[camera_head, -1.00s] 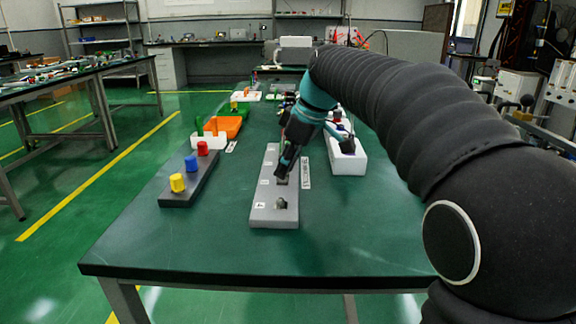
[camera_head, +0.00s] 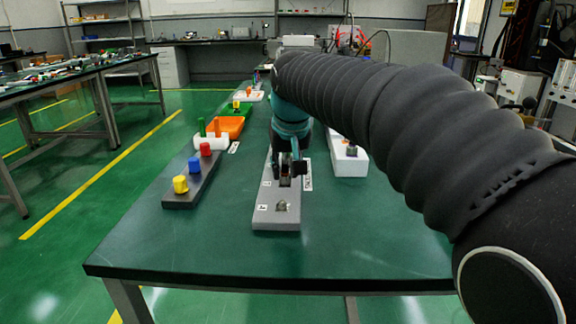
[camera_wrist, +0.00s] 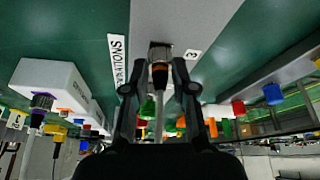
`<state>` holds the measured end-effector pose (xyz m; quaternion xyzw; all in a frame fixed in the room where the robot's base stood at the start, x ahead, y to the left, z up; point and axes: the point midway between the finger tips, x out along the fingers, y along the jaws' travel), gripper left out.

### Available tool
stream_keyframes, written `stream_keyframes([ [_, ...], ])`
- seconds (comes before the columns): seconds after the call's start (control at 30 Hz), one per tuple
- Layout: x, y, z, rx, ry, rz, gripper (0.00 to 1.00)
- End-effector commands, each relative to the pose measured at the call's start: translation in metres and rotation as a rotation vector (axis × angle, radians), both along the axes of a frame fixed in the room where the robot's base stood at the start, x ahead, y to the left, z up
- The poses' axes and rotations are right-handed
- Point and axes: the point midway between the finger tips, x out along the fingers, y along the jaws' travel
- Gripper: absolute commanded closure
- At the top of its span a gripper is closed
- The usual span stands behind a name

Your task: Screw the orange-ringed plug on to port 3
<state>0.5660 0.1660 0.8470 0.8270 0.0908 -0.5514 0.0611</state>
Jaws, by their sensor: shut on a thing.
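The orange-ringed plug (camera_wrist: 160,76) is dark, with its cable trailing down the wrist view. My gripper (camera_wrist: 160,90) is shut on it, one finger on each side. The plug's front end meets the metal port (camera_wrist: 160,52) beside the label 3 (camera_wrist: 192,54); whether the threads are engaged cannot be told. In the head view my gripper (camera_head: 287,178) points down over the grey port strip (camera_head: 265,215), in line with it, and hides the plug and port 3. The front port (camera_head: 282,206) on the strip is bare.
Left of the strip a dark block (camera_head: 182,200) carries yellow, blue and red caps. Behind it are a white block (camera_head: 210,142) and an orange tray (camera_head: 230,126). A white box (camera_head: 348,162) with plugs stands at the right. The table front is clear.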

Motion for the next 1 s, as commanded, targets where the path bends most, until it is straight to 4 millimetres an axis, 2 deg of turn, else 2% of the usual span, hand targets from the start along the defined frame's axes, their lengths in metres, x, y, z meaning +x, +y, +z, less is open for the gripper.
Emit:
stream_keyframes([
  [1.0,0.0022,0.0092,-0.0011,0.001,0.002,-0.921,1.0],
])
